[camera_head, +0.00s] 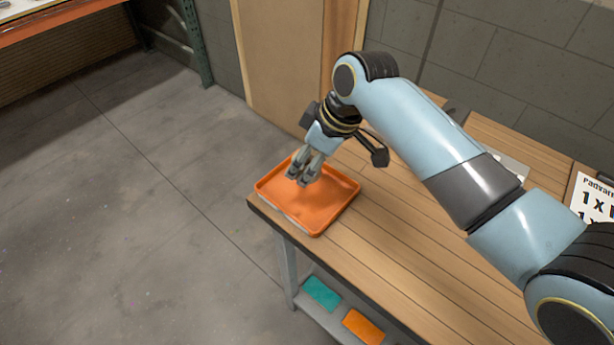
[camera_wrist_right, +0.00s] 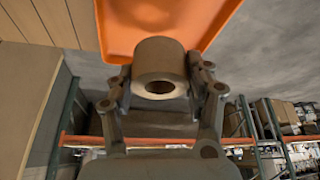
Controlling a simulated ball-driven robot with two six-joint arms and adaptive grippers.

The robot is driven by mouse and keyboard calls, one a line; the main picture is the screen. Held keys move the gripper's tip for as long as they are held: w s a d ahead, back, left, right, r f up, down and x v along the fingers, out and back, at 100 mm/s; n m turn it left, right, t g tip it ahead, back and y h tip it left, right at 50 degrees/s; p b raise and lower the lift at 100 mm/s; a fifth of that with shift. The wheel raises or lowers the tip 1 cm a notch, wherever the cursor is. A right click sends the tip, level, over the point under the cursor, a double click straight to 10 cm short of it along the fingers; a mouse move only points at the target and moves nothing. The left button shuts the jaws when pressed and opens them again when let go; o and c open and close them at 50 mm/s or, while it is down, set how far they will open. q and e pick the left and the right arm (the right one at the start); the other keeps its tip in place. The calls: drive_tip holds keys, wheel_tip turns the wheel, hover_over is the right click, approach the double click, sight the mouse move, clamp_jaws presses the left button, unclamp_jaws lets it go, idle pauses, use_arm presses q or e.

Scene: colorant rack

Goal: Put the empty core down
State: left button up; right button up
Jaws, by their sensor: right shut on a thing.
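My right gripper (camera_head: 304,177) hangs over the orange tray (camera_head: 333,217), which lies on the near left corner of the wooden table. In the right wrist view the gripper (camera_wrist_right: 160,90) is shut on the empty core (camera_wrist_right: 159,58), a short brownish tube with an open hole facing the camera. The orange tray (camera_wrist_right: 115,35) shows behind the core there. The core cannot be made out in the head view. I cannot tell whether it touches the tray floor. My left gripper is not in view.
The wooden table (camera_head: 400,250) is bare to the right of the tray. A teal item (camera_head: 321,293) and an orange item (camera_head: 363,326) lie on the shelf below. A printed sign (camera_head: 594,200) stands at the right. Grey floor lies left of the table.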

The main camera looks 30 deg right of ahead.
sight(301, 190)
drive_tip(key=shift+s+f, duration=0.1)
drive_tip(key=shift+f, duration=2.7)
drive_tip(key=shift+f, duration=0.1)
drive_tip(key=o, duration=0.9)
drive_tip(key=shift+o, duration=0.2)
drive_tip(key=v, duration=1.2)
